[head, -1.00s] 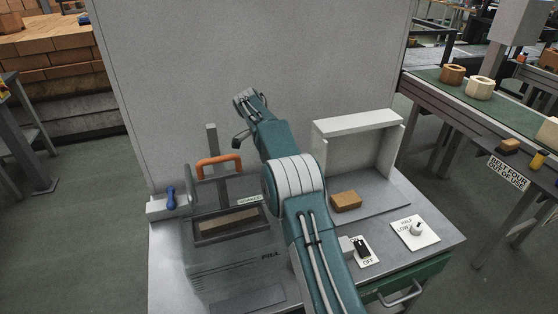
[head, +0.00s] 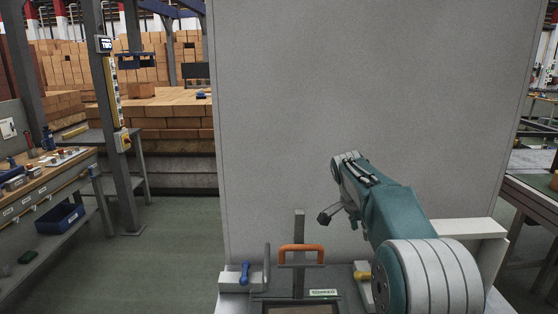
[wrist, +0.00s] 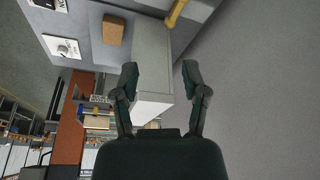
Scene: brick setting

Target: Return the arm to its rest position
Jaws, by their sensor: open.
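My arm reaches up from the lower right of the head view, in front of a tall grey panel (head: 300,110). My gripper (head: 325,217) hangs at the arm's far end, above the bench and apart from it. In the wrist view my gripper (wrist: 160,72) has its two dark fingers spread with nothing between them. The pale wall of an open-fronted box (wrist: 152,55) shows behind the fingers.
The bench holds an orange handle (head: 300,247), a blue handle (head: 245,273) and a yellow handle (head: 362,276). The wrist view shows a brown brick (wrist: 114,30) and a dial plate (wrist: 62,47). A side workbench (head: 45,180) stands left, with clear floor between.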

